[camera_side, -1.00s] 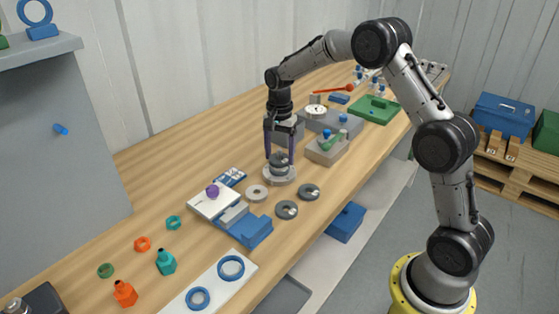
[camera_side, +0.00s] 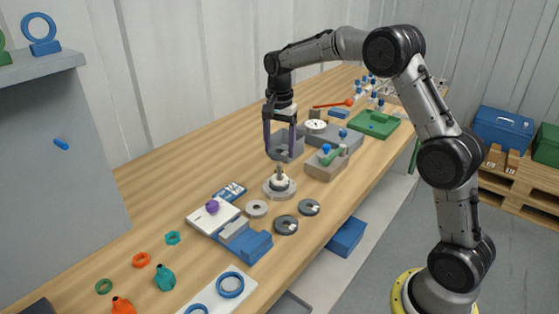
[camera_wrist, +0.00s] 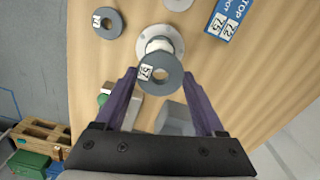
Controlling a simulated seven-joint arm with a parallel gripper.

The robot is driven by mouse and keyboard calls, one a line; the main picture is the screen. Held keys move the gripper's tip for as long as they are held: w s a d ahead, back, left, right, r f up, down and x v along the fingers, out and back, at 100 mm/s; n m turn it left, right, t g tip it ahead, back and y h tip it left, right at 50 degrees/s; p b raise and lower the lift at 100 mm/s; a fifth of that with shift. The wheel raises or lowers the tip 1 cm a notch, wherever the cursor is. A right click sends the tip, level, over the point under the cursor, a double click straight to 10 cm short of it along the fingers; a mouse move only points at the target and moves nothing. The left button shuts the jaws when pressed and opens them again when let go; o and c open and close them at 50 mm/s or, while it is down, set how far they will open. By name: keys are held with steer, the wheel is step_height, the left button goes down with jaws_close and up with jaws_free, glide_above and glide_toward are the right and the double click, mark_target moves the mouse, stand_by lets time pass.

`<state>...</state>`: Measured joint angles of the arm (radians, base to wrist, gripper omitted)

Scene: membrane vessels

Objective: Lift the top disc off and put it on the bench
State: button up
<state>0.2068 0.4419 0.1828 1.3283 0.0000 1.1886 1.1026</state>
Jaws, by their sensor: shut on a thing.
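A dark grey disc with a central hole and a white number label shows in the wrist view (camera_wrist: 175,70). My gripper (camera_side: 280,155) is shut on this disc, one purple finger on each side of it; the fingertips also show in the wrist view (camera_wrist: 159,74). The gripper holds the disc in the air above the bench (camera_side: 185,155). In the side view the disc is hard to make out between the fingers. The round stand (camera_side: 280,193) with a pale centre post is below, clear of the fingers; the disc partly covers it in the wrist view (camera_wrist: 172,36).
Two dark rings (camera_side: 286,225) (camera_side: 309,208) and a light ring (camera_side: 257,209) lie in front of the stand. A white and blue block assembly (camera_side: 250,246) is at left. A grey-brown block with a green handle (camera_side: 325,168) stands at right. Bare bench lies left of the stand.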

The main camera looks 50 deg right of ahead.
steer(key=r, duration=0.1)
steer(key=s+r, duration=0.1)
steer(key=r, duration=0.1)
steer(key=shift+s+r+n, duration=0.15)
steer(key=shift+s+n, duration=0.05)
steer(key=shift+n, duration=0.2)
steer(key=s+d+f, duration=0.1)
steer(key=s+f, duration=0.2)
steer(key=s, duration=2.1)
glide_above(329, 195)
steer(key=shift+m, duration=0.4)
steer(key=f, duration=0.9)
steer(key=shift+s+a, duration=0.1)
steer(key=shift+s, duration=0.1)
steer(key=shift+w+f, duration=0.15)
steer(key=shift+f, duration=1.55)
steer(key=shift+f, duration=0.15)
